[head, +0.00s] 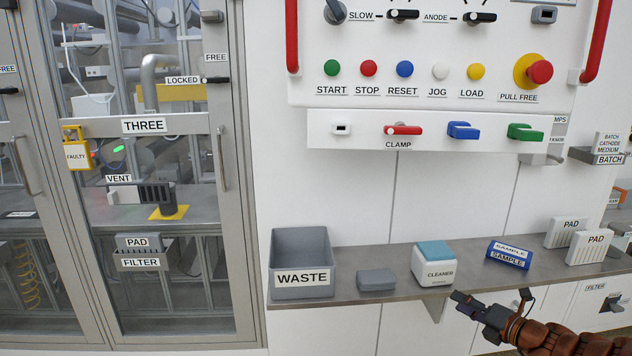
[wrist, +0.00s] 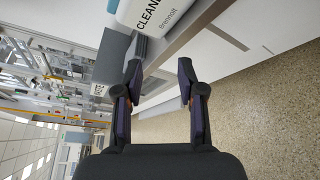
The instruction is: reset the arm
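My gripper (head: 470,306) is at the lower right of the head view, just in front of the shelf edge and below the cleaner box. My brown arm comes in from the lower right corner. In the wrist view my gripper (wrist: 162,78) has its two dark fingers spread apart with nothing between them. The white cleaner box (head: 438,266) with a blue top stands on the shelf; it also shows at the top of the wrist view (wrist: 150,18). I cannot see any contact between my gripper and the box or shelf.
The grey shelf (head: 345,287) holds a waste bin (head: 300,262), a grey block (head: 376,280), a blue sample holder (head: 509,254) and white pads (head: 588,247). A control panel (head: 430,75) with coloured buttons is above. Glass cabinet doors (head: 150,200) stand at the left. Speckled floor (wrist: 260,120) is clear below.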

